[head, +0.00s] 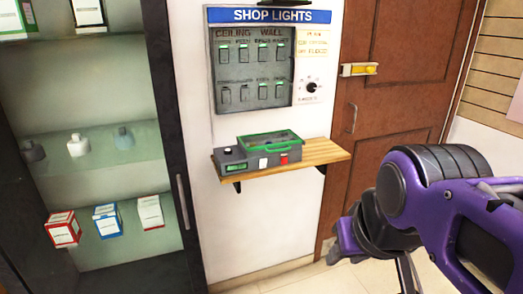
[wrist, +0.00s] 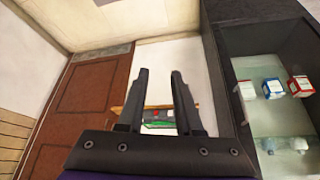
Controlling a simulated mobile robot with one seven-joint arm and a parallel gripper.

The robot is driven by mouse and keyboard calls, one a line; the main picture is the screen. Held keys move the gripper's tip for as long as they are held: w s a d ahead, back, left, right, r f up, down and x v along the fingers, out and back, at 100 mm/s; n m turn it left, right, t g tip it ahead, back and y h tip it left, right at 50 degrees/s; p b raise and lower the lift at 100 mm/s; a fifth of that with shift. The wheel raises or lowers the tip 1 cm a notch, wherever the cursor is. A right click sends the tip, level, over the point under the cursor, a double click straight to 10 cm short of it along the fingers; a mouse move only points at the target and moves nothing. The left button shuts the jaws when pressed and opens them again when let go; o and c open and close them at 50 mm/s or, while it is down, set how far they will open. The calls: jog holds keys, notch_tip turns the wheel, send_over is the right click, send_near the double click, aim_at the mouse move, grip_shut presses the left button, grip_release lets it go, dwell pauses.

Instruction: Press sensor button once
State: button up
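A grey sensor box (head: 232,165) with a green-framed top sits on a small wooden wall shelf (head: 318,152) in the head view. Its front has a white round button (head: 263,163), a red button (head: 284,159) and a small green display (head: 236,169). Which one is the sensor button I cannot tell. My gripper (head: 340,245) is at the lower right, in front of the door and apart from the box. In the wrist view my gripper (wrist: 158,82) has its two fingers spread with nothing between them. The box (wrist: 160,122) shows beyond, partly hidden by the fingers.
A "SHOP LIGHTS" panel (head: 251,75) with several switches and a dial (head: 311,87) is on the wall above the shelf. A brown door (head: 395,105) is at the right. A dark-framed cabinet (head: 170,100) with bottles and small boxes stands at the left.

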grip_shut()
dwell(1.4)
